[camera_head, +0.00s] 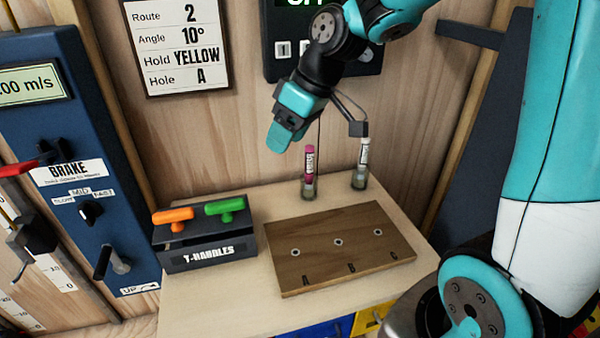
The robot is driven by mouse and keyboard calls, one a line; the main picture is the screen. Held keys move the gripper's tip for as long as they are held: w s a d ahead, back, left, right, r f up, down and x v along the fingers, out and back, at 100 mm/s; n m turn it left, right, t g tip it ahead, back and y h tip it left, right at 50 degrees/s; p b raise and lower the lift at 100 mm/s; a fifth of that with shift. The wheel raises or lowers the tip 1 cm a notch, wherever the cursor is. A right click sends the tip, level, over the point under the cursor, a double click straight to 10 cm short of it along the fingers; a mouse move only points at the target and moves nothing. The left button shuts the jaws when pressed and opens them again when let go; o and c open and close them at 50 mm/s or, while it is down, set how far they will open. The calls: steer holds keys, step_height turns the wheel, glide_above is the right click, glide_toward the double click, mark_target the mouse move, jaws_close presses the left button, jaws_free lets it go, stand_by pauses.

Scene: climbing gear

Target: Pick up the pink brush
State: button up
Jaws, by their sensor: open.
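The pink brush (309,162) stands upright in a small clear holder (308,188) at the back of the wooden table. My gripper (284,130) is above and to the left of the brush in the picture, apart from it. It is open and empty, with its teal and dark fingers pointing down. The exact gap between the fingers is hard to see from this angle.
A white brush-like tube (363,153) stands in another clear holder to the right. A sloped wooden board (340,262) with holes lies in front. A dark T-handles box (208,250) with orange and green handles is at left. A control panel (80,200) stands far left.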

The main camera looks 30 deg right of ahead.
steer(key=w+d, duration=0.5)
steer(key=d, duration=0.3)
steer(key=t+h, duration=0.1)
steer(key=t, duration=0.1)
glide_toward(311, 147)
steer(key=shift+m, duration=0.3)
steer(key=p+x, duration=0.1)
steer(key=x, duration=0.1)
steer(key=p+x, duration=0.3)
steer(key=x, duration=0.2)
steer(key=shift+s+a+f+p, duration=0.1)
steer(key=shift+s+p, duration=0.2)
steer(key=shift+p, duration=0.05)
steer(key=shift+w+p+x, duration=0.15)
steer(key=shift+p+x, duration=0.6)
steer(key=shift+x, duration=0.65)
steer(key=shift+w+p+x, duration=0.2)
steer(key=shift+p+x, duration=0.55)
steer(key=shift+x, duration=0.7)
jaws_close()
